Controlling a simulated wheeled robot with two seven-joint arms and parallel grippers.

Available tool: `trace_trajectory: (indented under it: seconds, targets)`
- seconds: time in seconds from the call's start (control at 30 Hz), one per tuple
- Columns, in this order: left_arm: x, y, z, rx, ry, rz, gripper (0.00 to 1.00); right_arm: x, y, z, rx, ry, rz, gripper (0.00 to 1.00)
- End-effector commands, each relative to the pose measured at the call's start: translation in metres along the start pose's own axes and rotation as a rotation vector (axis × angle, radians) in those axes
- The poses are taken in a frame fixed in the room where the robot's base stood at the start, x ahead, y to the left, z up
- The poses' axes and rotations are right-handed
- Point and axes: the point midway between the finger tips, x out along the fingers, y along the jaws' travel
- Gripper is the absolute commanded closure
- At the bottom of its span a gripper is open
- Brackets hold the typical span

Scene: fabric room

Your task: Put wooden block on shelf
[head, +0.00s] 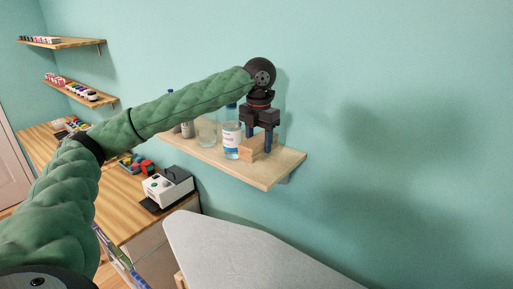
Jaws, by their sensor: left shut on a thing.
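A small light wooden block (248,152) is at the wooden wall shelf (274,175), near the shelf's right part. My left gripper (262,146) comes down from above, with its dark blue fingers pointing down, and is shut on the block. The block appears to be at the shelf's surface; I cannot tell whether it rests on it or hangs just above. The fingers hide part of the block. My right gripper is not in view.
A labelled bottle (231,140) stands just left of the block, with a clear glass (206,132) and another bottle (187,129) further left. The shelf's right end is bare. Below are a grey ironing board (250,250) and a white machine (168,187) on a wooden counter.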

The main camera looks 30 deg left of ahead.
Motion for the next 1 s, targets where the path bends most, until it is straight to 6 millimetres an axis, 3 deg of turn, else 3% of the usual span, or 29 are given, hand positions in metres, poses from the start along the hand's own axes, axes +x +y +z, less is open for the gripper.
trace_trajectory:
  seconds: [0.27,0.5,0.93,0.97,1.0]
  targets:
    - [0.012,0.01,0.002,0.001,0.001,0.001,0.83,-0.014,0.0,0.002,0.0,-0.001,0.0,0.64]
    - [0.04,0.01,0.001,0.001,0.001,0.001,0.83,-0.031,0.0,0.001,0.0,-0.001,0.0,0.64]
    - [0.048,0.009,0.002,0.001,-0.001,0.0,0.83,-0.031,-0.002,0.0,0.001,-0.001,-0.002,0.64]
    - [0.048,0.009,0.002,0.001,-0.001,0.0,0.47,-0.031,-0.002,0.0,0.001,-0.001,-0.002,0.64]
    - [0.048,0.009,0.002,0.001,-0.001,0.0,0.39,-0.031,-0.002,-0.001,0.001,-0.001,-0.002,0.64]
